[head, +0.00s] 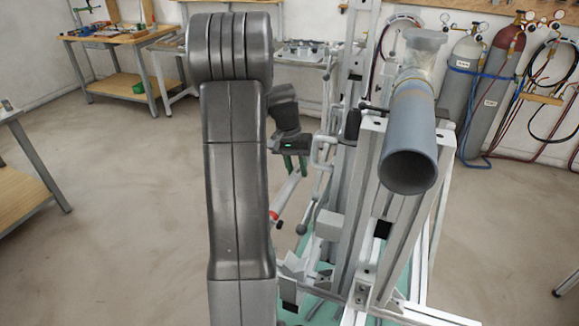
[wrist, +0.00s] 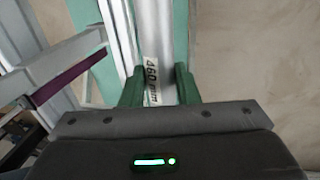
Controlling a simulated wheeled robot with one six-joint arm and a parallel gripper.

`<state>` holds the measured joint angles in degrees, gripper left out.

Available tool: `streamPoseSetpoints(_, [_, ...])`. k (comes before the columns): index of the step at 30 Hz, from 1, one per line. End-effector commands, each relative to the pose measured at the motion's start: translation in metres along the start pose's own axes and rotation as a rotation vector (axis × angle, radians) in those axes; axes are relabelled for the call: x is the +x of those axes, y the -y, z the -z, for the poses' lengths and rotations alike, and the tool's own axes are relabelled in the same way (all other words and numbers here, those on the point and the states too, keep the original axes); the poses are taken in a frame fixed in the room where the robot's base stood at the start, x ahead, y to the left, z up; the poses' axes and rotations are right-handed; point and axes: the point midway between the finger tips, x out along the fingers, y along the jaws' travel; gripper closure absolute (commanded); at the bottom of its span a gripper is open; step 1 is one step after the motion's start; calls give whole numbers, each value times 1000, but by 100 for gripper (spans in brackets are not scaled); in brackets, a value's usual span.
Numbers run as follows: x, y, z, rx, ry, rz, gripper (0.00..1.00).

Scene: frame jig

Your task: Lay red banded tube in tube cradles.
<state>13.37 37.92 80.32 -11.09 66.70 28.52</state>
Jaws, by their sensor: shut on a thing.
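The red banded tube (head: 287,196) is pale grey and slanted in the head view, with a red band (head: 274,215) near its lower end. My gripper (head: 295,165) has green fingers shut on the tube's upper part. In the wrist view, the tube (wrist: 168,88) lies between the two green fingers (wrist: 160,90) and bears a "460 mm" label. Pale angled pieces (head: 292,265) stand low on the frame, below the tube; I cannot tell for sure whether they are the tube cradles. My arm hides part of the area to the left of the tube.
A tall metal frame (head: 368,220) with clamps stands close to the right of my gripper. A large grey pipe (head: 408,135) sits on top of it. Workbenches (head: 120,40) and gas cylinders (head: 490,85) are at the back. The floor on the left is open.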

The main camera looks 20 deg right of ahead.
Motion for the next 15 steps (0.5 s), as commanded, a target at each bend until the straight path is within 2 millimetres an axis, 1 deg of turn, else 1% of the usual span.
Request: streamPoseSetpoints(15, [8, -41, 0, 1, -1, 0, 100])
